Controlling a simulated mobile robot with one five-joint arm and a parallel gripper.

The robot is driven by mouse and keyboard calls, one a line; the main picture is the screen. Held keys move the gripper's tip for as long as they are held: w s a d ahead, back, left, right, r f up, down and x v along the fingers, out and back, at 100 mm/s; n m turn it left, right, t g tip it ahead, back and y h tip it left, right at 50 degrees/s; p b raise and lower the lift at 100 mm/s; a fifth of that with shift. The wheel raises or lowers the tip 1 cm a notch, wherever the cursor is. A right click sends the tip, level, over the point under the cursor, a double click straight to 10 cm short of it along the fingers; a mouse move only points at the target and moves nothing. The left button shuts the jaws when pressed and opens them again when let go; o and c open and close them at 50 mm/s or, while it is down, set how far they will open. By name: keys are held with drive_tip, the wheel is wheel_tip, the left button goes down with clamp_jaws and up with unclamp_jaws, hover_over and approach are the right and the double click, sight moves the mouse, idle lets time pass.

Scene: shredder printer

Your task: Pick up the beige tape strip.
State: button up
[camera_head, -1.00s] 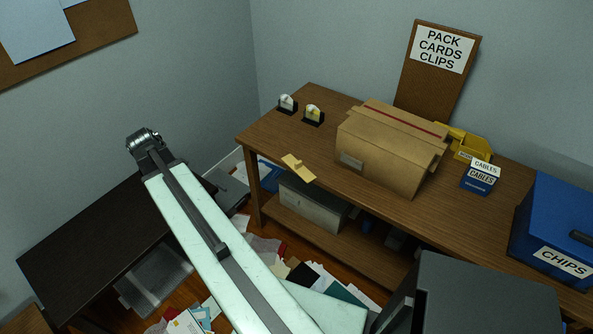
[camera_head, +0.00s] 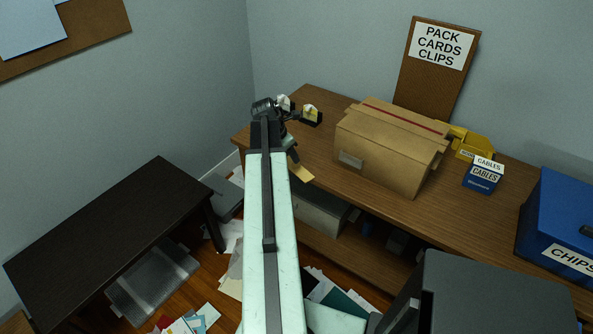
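The beige strip (camera_head: 302,173) lies at the front left edge of the brown wooden table, its end jutting over the edge. My arm partly covers its left side. My arm reaches up the middle of the picture, and its far joint is over the table's left corner. My gripper (camera_head: 292,153) seems to be the dark part just beyond the arm, close to the strip, but it is mostly hidden. I cannot see its fingers clearly, nor whether it touches the strip.
Two small tape dispensers (camera_head: 311,114) stand at the table's back left, one partly behind my arm. A large cardboard box (camera_head: 390,150) stands right of the strip. A blue CABLES box (camera_head: 483,177) and a blue CHIPS bin (camera_head: 562,225) are farther right. A dark low table (camera_head: 110,225) is at left.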

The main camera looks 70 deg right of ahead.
drive_tip(key=b+x, duration=0.5)
drive_tip(key=shift+f, duration=0.2)
drive_tip(key=shift+r, duration=0.2)
clamp_jaws()
drive_tip(key=shift+r+p, duration=0.1)
drive_tip(key=shift+p, duration=0.25)
wheel_tip(320, 180, up, 10)
drive_tip(key=p, duration=0.9)
drive_tip(key=shift+p, duration=0.4)
